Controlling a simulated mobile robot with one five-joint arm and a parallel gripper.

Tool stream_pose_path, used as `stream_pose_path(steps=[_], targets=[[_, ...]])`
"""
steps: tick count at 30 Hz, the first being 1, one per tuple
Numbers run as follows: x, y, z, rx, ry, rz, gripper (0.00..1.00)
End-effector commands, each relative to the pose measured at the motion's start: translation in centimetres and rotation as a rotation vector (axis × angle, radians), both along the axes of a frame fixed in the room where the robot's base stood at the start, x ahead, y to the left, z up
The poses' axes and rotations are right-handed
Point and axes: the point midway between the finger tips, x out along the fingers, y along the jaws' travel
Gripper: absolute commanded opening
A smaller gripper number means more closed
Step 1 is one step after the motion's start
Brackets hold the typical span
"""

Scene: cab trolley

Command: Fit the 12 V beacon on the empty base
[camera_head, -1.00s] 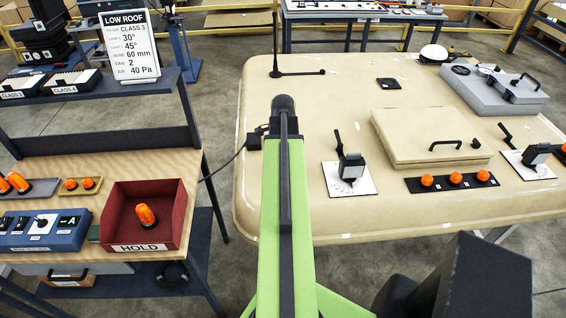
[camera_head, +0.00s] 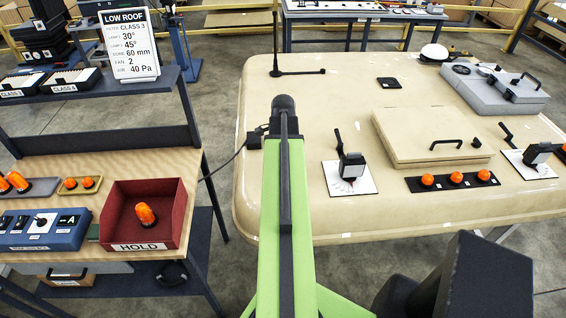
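Several orange beacons are on the left bench: some on a grey tray (camera_head: 43,188), two small ones on a yellow tray (camera_head: 94,190), and one beacon (camera_head: 145,214) lying in the red HOLD bin (camera_head: 177,236). No voltage marking is readable on any of them, so I cannot tell which is 12 V. A flat black square (camera_head: 388,83) is on the beige cab roof (camera_head: 300,215); I cannot tell if it is the empty base. My green arm stretches forward over the roof's near left part. My gripper does not show.
The roof also carries two lamp-like units on white plates (camera_head: 349,178), a raised hatch (camera_head: 418,140), a black strip with three orange lights (camera_head: 453,182), a black aerial (camera_head: 275,55) and a grey case (camera_head: 498,92). A LOW ROOF sign (camera_head: 130,45) stands on the left shelf.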

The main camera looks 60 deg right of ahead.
Motion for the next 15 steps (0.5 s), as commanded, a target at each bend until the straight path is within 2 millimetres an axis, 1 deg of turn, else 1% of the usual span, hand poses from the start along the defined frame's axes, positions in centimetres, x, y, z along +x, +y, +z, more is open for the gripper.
stream_pose_path(steps=[6,7,12,13,15], targets=[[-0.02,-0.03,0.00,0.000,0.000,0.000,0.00],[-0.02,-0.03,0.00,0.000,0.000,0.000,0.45],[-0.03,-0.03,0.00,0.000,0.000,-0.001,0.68],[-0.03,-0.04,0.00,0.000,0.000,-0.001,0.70],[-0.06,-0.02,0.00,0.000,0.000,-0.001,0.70]])
